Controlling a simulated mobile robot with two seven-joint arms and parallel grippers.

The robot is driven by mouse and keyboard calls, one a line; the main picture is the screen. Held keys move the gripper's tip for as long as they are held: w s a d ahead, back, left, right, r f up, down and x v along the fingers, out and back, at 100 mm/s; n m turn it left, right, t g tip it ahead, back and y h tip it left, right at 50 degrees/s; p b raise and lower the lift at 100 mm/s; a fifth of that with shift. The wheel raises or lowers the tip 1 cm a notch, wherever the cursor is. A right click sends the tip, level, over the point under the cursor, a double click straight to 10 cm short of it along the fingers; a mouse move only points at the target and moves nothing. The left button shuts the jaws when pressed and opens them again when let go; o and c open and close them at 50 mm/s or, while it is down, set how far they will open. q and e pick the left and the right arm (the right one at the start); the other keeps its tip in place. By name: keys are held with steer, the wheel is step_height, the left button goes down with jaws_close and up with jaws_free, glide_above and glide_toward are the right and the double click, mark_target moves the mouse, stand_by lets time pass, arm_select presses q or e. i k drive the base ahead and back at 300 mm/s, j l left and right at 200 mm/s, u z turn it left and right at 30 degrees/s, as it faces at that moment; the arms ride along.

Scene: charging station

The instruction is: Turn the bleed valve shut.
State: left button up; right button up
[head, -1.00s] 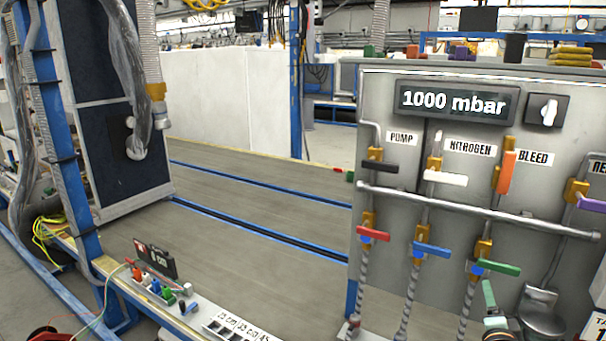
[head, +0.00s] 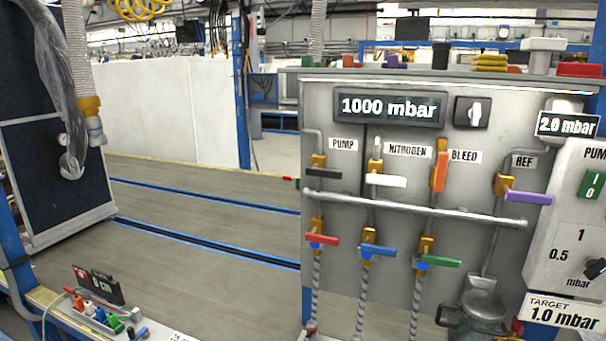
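The bleed valve (head: 440,171) has an orange handle on a brass body, beside the BLEED label (head: 465,156) on the grey panel. Its handle stands upright, in line with its pipe. The black pump valve handle (head: 323,173), the white nitrogen handle (head: 386,181) and the purple reference handle (head: 527,197) lie level, across their pipes. The display (head: 389,107) reads 1000 mbar. Neither of my grippers is in the head view.
Red (head: 322,240), blue (head: 378,250) and green (head: 438,262) level handles sit on the lower pipes. A horizontal pipe (head: 415,208) crosses the panel front. A pump control box (head: 570,215) stands at the right. A low bench with small coloured connectors (head: 98,314) is at lower left.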

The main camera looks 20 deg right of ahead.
mark_target(441, 168)
steer(key=l+z, duration=0.1)
steer(key=z, duration=1.2)
